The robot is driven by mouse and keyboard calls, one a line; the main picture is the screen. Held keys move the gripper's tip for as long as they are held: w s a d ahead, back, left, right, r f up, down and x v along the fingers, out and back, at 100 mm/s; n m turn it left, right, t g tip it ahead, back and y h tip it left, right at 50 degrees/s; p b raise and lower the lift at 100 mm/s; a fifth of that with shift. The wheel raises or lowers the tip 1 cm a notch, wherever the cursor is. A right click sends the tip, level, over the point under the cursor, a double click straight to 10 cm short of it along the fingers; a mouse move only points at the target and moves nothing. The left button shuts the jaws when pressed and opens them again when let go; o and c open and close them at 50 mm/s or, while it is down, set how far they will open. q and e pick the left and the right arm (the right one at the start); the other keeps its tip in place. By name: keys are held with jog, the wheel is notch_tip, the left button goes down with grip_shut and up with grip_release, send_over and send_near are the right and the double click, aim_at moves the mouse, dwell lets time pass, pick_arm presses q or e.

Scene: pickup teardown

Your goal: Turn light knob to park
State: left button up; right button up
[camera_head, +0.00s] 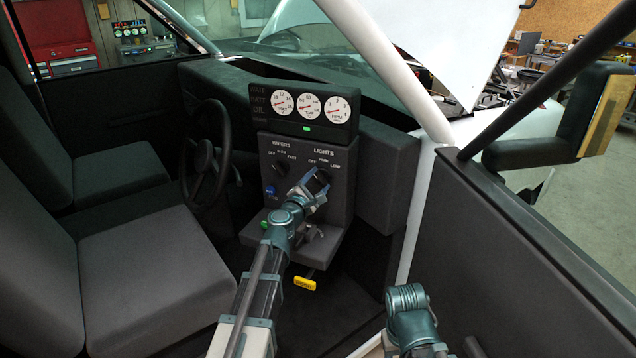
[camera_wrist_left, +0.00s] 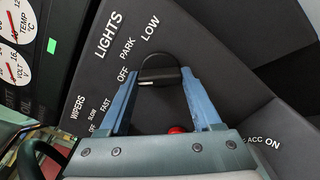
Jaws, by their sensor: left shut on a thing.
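The light knob (camera_wrist_left: 160,68) is black and sits on the dark console under the LIGHTS label with OFF, PARK and LOW marks. My left gripper (camera_wrist_left: 160,80) is shut on the knob, one blue finger on each side of it. In the head view the left gripper (camera_head: 316,182) reaches the console from below and covers most of the knob. I cannot tell which mark the knob points to. Part of my right arm (camera_head: 408,305) shows low in the head view; its fingers do not show.
The wiper knob (camera_head: 281,167) and a blue button (camera_head: 271,191) are left of the left gripper. A red button (camera_wrist_left: 176,130) lies behind its fingers in the wrist view. Gauges (camera_head: 308,105) stand above. The steering wheel (camera_head: 206,157) is left; the open door (camera_head: 545,250) is right.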

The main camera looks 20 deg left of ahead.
pick_arm(q)
jog(key=shift+c, duration=1)
jog(key=m, duration=0.3)
jog(key=shift+m, duration=2.4)
jog(key=o, duration=1.4)
